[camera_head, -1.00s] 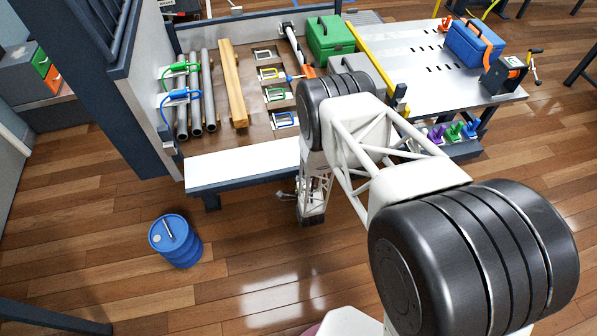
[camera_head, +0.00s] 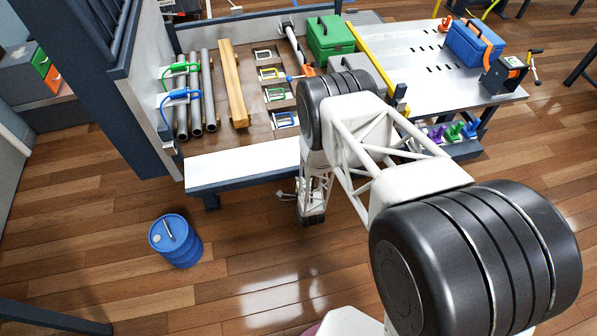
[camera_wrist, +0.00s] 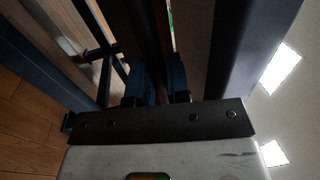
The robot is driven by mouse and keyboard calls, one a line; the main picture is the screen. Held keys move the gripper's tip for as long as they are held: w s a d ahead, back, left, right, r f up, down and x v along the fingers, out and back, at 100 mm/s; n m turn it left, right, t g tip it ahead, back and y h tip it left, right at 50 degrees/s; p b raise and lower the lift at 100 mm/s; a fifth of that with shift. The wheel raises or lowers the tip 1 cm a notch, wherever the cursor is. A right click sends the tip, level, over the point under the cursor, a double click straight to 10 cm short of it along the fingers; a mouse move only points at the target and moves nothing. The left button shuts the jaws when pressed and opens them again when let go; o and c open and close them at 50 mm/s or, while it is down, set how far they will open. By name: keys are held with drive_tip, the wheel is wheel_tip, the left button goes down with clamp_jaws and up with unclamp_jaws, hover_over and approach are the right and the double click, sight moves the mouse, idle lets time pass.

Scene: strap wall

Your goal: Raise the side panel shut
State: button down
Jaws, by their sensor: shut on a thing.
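The side panel (camera_head: 240,166) runs along the front edge of the cargo bed in the head view. It shows as a white slab with a dark blue front edge, lying about level with the bed floor, not upright. My gripper (camera_head: 286,195) is low in front of the panel's right part, small and partly hidden by my arm. In the wrist view my gripper (camera_wrist: 158,78) has its two dark blue fingers shut on a dark, narrow edge of the panel. The exact contact is too dark to make out.
The bed holds grey pipes (camera_head: 195,95), a wooden beam (camera_head: 234,85) and a green box (camera_head: 331,38). A tall blue and grey wall (camera_head: 130,90) stands at left. A blue drum (camera_head: 176,241) stands on the floor in front. The wooden floor around it is clear.

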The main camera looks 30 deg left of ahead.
sight(296, 155)
drive_tip(key=shift+r, duration=0.15)
drive_tip(key=shift+r+g+h, duration=0.75)
drive_tip(key=shift+r, duration=0.55)
drive_tip(key=shift+r+g+h, duration=0.75)
drive_tip(key=shift+r, duration=0.5)
wheel_tip(296, 155, up, 2)
drive_tip(key=shift+w+a+r+g+h, duration=0.1)
drive_tip(key=shift+a+g+h, duration=0.05)
drive_tip(key=shift+g+h, duration=0.55)
drive_tip(key=r, duration=0.1)
drive_tip(key=r+g+h, duration=0.1)
drive_tip(key=w+r, duration=0.1)
drive_tip(key=shift+a+g+h, duration=0.4)
drive_tip(key=shift+w+a+r+g+h, duration=0.3)
drive_tip(key=shift+r+g+h, duration=0.15)
drive_tip(key=shift+r, duration=0.15)
drive_tip(key=shift+w+a+r+g+h, duration=0.3)
drive_tip(key=shift+r+g+h, duration=0.15)
drive_tip(key=shift+r, duration=0.1)
drive_tip(key=shift+w+a+r+g+h, duration=0.55)
drive_tip(key=shift+a+r+g+h, duration=0.15)
drive_tip(key=shift+r+g+h, duration=0.2)
drive_tip(key=shift+w+a+r+g+h, duration=0.7)
drive_tip(key=shift+w+a+g+h, duration=0.1)
drive_tip(key=shift+w+a+h, duration=0.15)
drive_tip(key=shift+w+a+r, duration=0.3)
drive_tip(key=shift+w+a, duration=0.1)
drive_tip(key=shift+w, duration=0.1)
drive_tip(key=shift+w+a+r, duration=0.1)
drive_tip(key=shift+w+a, duration=0.1)
